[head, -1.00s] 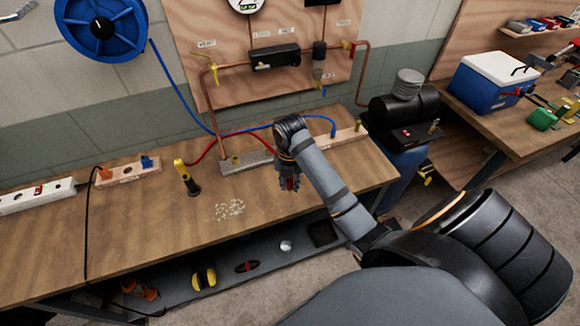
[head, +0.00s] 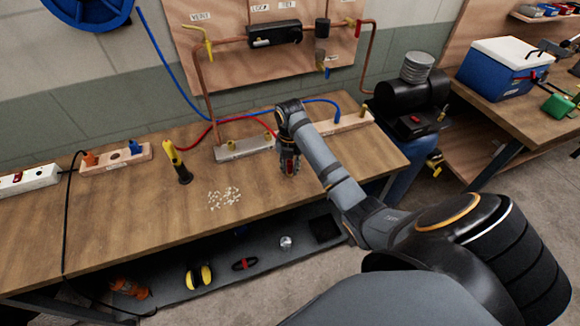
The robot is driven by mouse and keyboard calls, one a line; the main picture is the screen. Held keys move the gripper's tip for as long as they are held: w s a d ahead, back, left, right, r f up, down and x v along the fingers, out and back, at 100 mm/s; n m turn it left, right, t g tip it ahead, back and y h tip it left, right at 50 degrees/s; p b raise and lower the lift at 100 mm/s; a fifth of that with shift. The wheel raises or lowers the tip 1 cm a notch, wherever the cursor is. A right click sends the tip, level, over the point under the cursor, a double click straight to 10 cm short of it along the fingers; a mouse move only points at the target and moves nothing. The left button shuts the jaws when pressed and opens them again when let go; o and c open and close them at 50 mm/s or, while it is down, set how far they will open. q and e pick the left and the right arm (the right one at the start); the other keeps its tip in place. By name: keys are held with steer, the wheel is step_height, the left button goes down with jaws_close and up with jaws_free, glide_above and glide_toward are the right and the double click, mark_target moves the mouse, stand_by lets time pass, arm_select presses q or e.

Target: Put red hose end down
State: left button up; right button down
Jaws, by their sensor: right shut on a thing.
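The red hose (head: 198,140) runs along the back of the bench, behind the metal manifold block, toward my right gripper. My right gripper (head: 289,170) points down just above the bench top, right of the block. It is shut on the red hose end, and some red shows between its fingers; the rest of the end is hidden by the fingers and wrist. My left gripper is not in view.
The metal block (head: 240,148) with brass fittings stands left of my right gripper. A wooden strip (head: 350,123) takes the blue hose (head: 315,101). A yellow-black tool (head: 178,163) stands upright near pale crumbs (head: 224,198). The bench (head: 130,222) front is mostly clear.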

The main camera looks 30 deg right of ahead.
mark_target(290, 163)
steer(key=c, duration=1.1)
jaws_free()
steer(key=shift+f, duration=0.1)
step_height(290, 163, up, 3)
step_height(290, 163, up, 8)
steer(key=p, duration=0.6)
steer(key=shift+s, duration=0.1)
steer(key=shift+r+p, duration=0.7)
steer(key=shift+p, duration=0.05)
steer(key=shift+f, duration=0.1)
